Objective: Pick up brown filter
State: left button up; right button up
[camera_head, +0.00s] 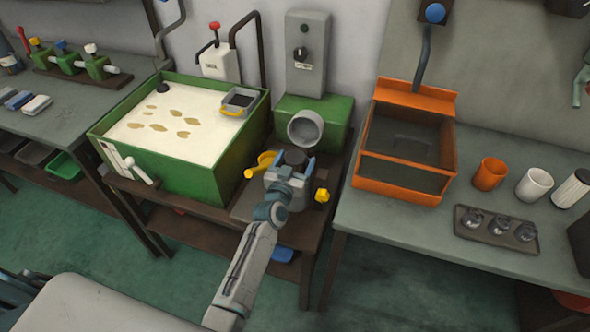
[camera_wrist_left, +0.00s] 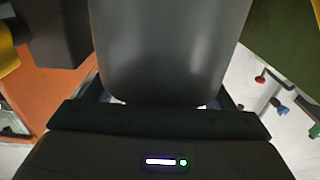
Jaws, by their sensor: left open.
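My left gripper (camera_head: 294,165) is open at the front of the green-and-grey machine in the middle. Its blue fingertips stand on either side of a dark round-topped piece (camera_head: 294,157). In the left wrist view a large smooth grey rounded body (camera_wrist_left: 170,50) fills the space between the fingers, close to the palm. I cannot tell whether the fingers touch it. No clearly brown filter can be made out. A white ribbed cylinder (camera_head: 573,188), an orange cup (camera_head: 489,174) and a white cup (camera_head: 534,185) stand on the right bench. My right gripper is not in view.
A grey round spout (camera_head: 305,129) sits just behind the gripper. A yellow handled piece (camera_head: 262,164) and a yellow knob (camera_head: 322,195) flank it. A green tank (camera_head: 222,165) stands left, an orange open box (camera_head: 403,188) right. A dark tray (camera_head: 462,225) holds metal parts.

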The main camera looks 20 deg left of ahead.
pick_arm(q)
jog(key=shift+c, duration=0.5)
jog(key=c, duration=1.1)
jog(key=shift+r, duration=0.1)
